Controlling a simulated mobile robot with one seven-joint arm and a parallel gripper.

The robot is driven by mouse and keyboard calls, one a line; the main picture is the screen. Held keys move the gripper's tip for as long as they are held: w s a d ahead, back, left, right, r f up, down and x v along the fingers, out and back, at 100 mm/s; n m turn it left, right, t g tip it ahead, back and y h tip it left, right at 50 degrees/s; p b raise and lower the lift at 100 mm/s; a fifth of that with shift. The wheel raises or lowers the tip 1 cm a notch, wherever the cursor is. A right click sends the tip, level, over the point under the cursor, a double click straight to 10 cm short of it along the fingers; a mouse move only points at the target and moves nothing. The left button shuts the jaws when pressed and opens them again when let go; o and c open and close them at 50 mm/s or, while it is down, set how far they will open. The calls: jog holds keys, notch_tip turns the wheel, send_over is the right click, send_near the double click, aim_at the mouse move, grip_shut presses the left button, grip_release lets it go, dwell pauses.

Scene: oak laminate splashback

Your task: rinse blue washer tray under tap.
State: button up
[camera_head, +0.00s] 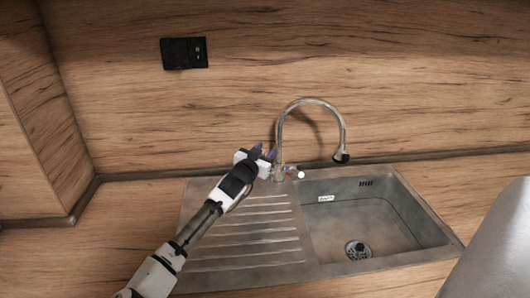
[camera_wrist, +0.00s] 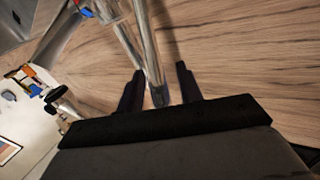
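I cannot make out a blue washer tray in either view. The tap (camera_head: 310,103) is a curved metal spout standing behind the sink, with its outlet over the basin. Its base carries a small handle with red and blue marks. My gripper (camera_head: 264,152) is beside the tap's base, on the left. In the wrist view, the dark fingers of my gripper (camera_wrist: 159,82) are apart. A shiny metal bar of the tap (camera_wrist: 150,58) shows between them, with gaps visible beside it. I cannot tell whether a finger touches it. No held object shows.
The metal sink has a basin (camera_head: 335,232) with a drain on the right and a ribbed draining board (camera_head: 262,240) on the left. The wooden splashback (camera_head: 400,70) is close behind the tap. A black socket (camera_head: 184,53) is on it. The counter left of the sink is clear.

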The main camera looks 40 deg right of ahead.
jog(key=shift+w+d, duration=0.1)
jog(key=shift+d, duration=0.05)
grip_shut()
dwell(0.4)
